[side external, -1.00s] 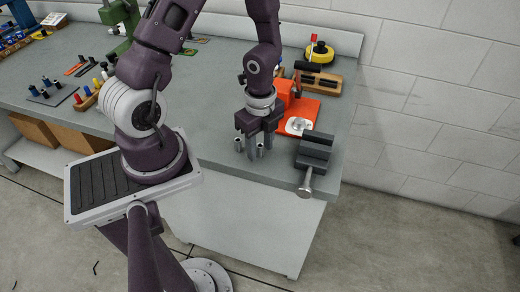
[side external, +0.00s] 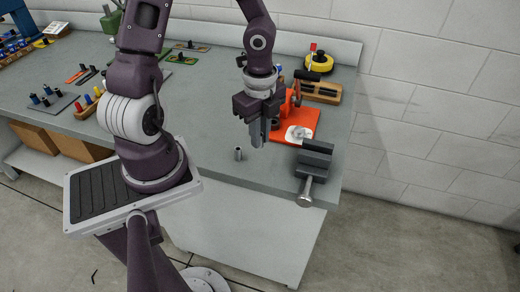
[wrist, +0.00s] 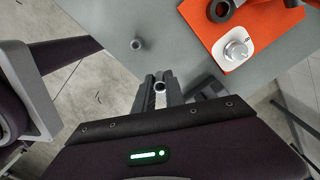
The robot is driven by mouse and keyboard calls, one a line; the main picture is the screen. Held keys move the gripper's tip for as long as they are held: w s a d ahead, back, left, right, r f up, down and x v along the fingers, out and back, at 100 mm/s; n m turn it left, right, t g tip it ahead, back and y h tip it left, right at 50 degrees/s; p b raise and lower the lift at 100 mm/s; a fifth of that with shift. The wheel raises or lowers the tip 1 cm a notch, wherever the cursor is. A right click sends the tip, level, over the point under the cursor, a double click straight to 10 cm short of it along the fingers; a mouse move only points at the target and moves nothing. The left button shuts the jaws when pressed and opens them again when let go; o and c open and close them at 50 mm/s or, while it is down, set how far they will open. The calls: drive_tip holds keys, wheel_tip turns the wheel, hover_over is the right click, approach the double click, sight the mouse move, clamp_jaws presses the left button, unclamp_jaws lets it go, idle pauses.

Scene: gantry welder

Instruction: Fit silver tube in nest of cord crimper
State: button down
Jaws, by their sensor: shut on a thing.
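My gripper (side external: 259,137) is above the bench near its front edge, fingers pointing down. In the wrist view its fingers (wrist: 160,92) are shut on a silver tube (wrist: 160,87), whose round open end shows between them. In the side view the fingers mostly hide this tube. A second silver tube (side external: 238,154) stands upright on the bench, left of and below the gripper in the picture; it also shows in the wrist view (wrist: 136,44). The orange crimper (side external: 301,121) is right of the gripper, with a white plate carrying a round silver piece (wrist: 236,51). I cannot make out its nest clearly.
A dark grey vise (side external: 314,162) with a steel handle sits at the bench's front right corner, close to the crimper. A wooden holder (side external: 320,90) and a yellow disc-shaped object (side external: 319,63) are behind.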

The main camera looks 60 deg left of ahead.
drive_tip(key=r, duration=0.2)
drive_tip(key=shift+w+a+r, duration=0.15)
drive_tip(key=shift+w+r, duration=0.05)
drive_tip(key=shift+r, duration=0.2)
drive_tip(key=w+a+n, duration=0.9)
drive_tip(key=a+n, duration=0.1)
drive_tip(key=n, duration=0.2)
drive_tip(key=shift+w+f, duration=0.1)
drive_tip(key=shift+f, duration=2.75)
drive_tip(key=shift+f, duration=0.2)
drive_tip(key=shift+r, duration=0.2)
drive_tip(key=c, duration=1.3)
unclamp_jaws()
